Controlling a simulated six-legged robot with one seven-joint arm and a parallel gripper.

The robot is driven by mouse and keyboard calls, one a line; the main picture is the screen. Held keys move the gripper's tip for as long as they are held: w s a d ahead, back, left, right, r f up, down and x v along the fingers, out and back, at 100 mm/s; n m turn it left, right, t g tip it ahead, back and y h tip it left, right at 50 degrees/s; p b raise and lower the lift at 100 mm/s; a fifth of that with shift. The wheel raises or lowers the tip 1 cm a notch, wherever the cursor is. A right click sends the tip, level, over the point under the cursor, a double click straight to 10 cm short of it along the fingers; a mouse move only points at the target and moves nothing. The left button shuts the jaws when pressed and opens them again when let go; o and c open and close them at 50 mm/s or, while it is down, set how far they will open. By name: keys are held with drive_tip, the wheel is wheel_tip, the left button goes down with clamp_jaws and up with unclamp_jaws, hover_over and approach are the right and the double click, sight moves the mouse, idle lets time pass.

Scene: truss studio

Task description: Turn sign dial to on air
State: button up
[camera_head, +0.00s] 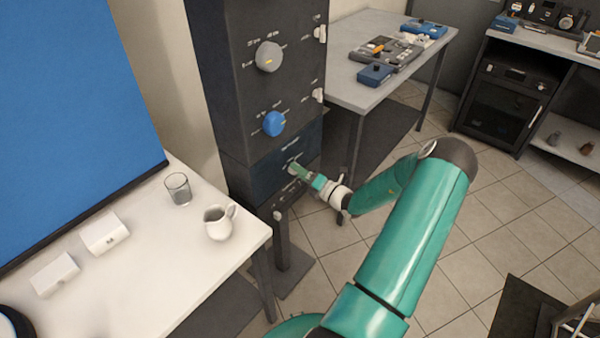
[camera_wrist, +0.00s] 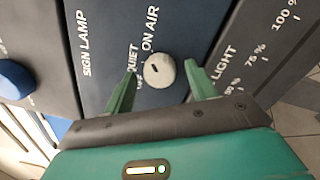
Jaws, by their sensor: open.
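The sign dial (camera_wrist: 160,70) is a small round cream knob with a short dark mark, on a dark blue panel (camera_wrist: 100,45) lettered SIGN LAMP, QUIET and ON AIR. I cannot tell which label the mark points to. My gripper (camera_wrist: 159,75) is open, its green fingers on either side of the dial; I cannot tell whether they touch it. In the head view, my gripper (camera_head: 302,172) is at the lower panel (camera_head: 262,178) of the tall dark cabinet, and the dial there is small and partly covered by it.
A blue dial (camera_head: 273,123) and a grey dial (camera_head: 268,56) sit higher on the cabinet. A white table (camera_head: 150,270) with a glass (camera_head: 178,188) and a jug (camera_head: 219,222) stands at left. A grey table (camera_head: 375,30) with devices stands behind right.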

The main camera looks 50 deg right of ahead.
drive_tip(key=s+d, duration=0.1)
drive_tip(key=s, duration=1.2)
drive_tip(key=shift+s+f, duration=0.25)
drive_tip(key=shift+f, duration=0.1)
